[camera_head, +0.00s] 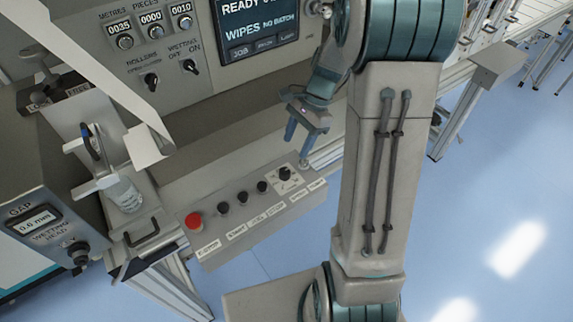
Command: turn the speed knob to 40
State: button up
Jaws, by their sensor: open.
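A grey control box (250,228) stands at the lower middle, with a red round button (194,221), several dark knobs or buttons in a row and labels below them. The knob at the box's right end (285,173) sits on a pale dial plate and looks like the speed knob. Its label and setting are too small to read. My gripper (298,148) is open and empty, its fingers pointing down near the box's right end, close to this knob. Whether a finger touches the box cannot be told.
Behind is a grey panel with a screen (257,28) reading READY, counters and switches. A white web strip (97,68) runs down at the left, near a clear jar (122,194) and a gap unit (42,222) showing 0.6 mm. Blue floor lies open at the right.

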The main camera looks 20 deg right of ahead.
aim_at(285, 171)
jog(key=x, duration=0.9)
jog(key=shift+f+p, duration=0.1)
jog(key=shift+p, duration=0.3)
jog(key=c, duration=1)
